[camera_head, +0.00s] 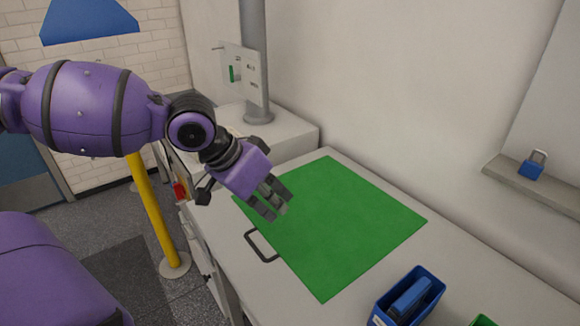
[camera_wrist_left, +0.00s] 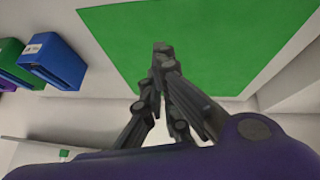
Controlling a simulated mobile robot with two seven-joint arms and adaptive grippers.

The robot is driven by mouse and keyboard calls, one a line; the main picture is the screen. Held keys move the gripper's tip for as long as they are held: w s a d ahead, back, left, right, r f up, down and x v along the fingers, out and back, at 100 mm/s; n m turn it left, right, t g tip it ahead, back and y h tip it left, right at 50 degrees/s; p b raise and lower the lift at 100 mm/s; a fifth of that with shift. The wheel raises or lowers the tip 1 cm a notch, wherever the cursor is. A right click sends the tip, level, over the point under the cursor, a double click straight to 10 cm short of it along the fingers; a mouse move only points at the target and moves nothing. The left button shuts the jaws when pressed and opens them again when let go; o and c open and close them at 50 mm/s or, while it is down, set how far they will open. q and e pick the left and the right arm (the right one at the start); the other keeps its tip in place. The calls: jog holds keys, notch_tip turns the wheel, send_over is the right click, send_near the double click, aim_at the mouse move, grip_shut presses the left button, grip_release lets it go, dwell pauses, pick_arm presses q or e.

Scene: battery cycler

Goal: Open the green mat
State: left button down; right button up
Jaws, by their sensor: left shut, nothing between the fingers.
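The green mat (camera_head: 345,235) lies flat on the white counter, with a dark handle loop (camera_head: 262,246) beside its left edge. In the left wrist view the mat (camera_wrist_left: 215,45) fills the upper middle. My left gripper (camera_head: 280,212) is above the left part of the mat and covers some of it. In the left wrist view the left gripper's fingertips (camera_wrist_left: 162,48) meet, with nothing between them. I cannot tell whether the fingers touch the mat. My right gripper is not in view.
A blue bin (camera_head: 408,298) stands on the counter near the mat's front right corner; it also shows in the left wrist view (camera_wrist_left: 58,62). A blue padlock (camera_head: 532,168) sits on a wall ledge at right. A yellow post (camera_head: 153,215) stands on the floor left of the counter.

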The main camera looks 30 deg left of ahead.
pick_arm(q)
jog(key=shift+t+h, duration=0.3)
jog(key=shift+t, duration=0.1)
jog(key=f, duration=0.3)
jog(key=s+f, duration=0.1)
jog(key=f, duration=0.2)
jog(key=s+f, duration=0.1)
jog(key=f, duration=0.2)
jog(key=shift+s+a+b, duration=0.15)
jog(key=shift+s+b, duration=0.1)
jog(key=shift+b, duration=0.05)
jog(key=shift+a+r, duration=0.1)
jog(key=shift+r, duration=0.05)
jog(key=shift+s+a+r, duration=0.3)
jog(key=shift+s+r, duration=0.15)
jog(key=shift+r, duration=0.05)
jog(key=v, duration=1)
jog(key=shift+r, duration=0.2)
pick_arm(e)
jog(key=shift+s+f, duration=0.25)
